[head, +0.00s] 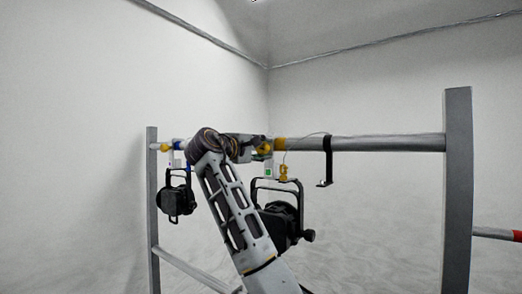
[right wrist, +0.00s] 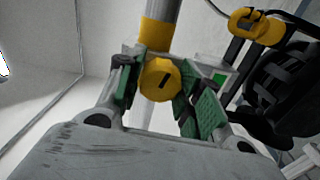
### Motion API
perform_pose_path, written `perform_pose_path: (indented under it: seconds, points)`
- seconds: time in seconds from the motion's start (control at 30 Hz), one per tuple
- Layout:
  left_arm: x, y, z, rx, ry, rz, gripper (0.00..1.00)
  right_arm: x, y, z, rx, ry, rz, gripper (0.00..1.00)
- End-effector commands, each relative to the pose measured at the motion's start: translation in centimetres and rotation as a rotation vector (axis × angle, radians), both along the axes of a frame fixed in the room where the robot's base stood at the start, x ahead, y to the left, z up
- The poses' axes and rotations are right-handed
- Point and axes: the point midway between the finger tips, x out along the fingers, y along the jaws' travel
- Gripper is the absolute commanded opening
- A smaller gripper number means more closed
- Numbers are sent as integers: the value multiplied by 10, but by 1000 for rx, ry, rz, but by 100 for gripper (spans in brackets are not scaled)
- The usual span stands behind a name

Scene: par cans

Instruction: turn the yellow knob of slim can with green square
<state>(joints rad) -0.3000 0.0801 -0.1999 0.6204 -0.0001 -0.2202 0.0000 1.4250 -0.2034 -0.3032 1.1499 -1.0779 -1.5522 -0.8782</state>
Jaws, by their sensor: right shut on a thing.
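The can with the green square (head: 284,222) is black and hangs in its yoke from the horizontal pipe. The green square (head: 269,171) is on a pale plate at its clamp and also shows in the right wrist view (right wrist: 219,78). In the head view my right arm partly covers the can and clamp. My left gripper is not in view.
Another black can (head: 175,196) with a yellow knob and blue band hangs at the left. A black bracket (head: 328,160) hangs from the pipe (head: 390,143) right of the clamp. A grey post (head: 457,190) stands at the right, and a cable loops above the pipe.

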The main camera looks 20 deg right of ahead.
Motion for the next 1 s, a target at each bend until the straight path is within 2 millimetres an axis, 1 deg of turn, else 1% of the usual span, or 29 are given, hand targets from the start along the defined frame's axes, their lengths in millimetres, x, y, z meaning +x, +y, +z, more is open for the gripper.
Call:
perform_pose_path:
  seconds: [1.0]
  points:
    - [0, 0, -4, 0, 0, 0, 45, 1, 0, -4, 490, -617, 0, 12]
